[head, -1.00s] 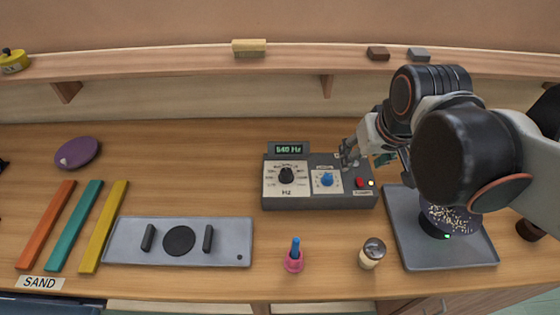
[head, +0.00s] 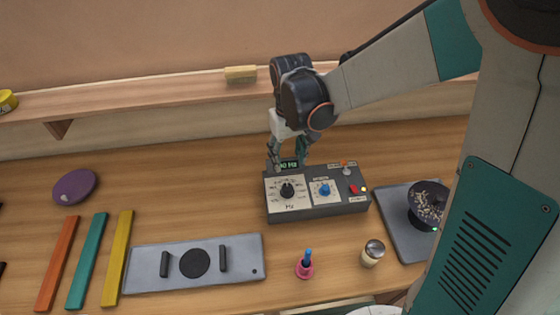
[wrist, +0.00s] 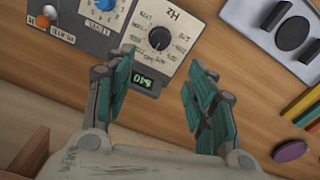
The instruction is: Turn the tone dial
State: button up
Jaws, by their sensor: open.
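A dark grey tone box (head: 320,211) stands on the bench. It has a black dial marked Hz (head: 287,191) on a white panel and a blue dial (head: 324,188) to its right. A small green-lit display (head: 289,164) sits at the back of the box. My gripper (head: 286,162) is open and empty above the back left edge of the box, behind the black dial. In the wrist view the black dial (wrist: 159,38) lies beyond the spread fingertips, apart from them, with its pointer visible. The display (wrist: 144,80) shows between the fingers.
A grey plate with handles (head: 140,275) lies front left. A pink-based bell (head: 304,265) and a jar (head: 372,254) stand in front. A shelf (head: 170,91) runs behind.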

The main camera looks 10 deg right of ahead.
aim_at(287, 187)
notch_tip(287, 187, down, 14)
jog(key=shift+r+b, duration=0.15)
jog(key=shift+b, duration=1.1)
jog(key=shift+c, duration=0.3)
jog(key=c, duration=1)
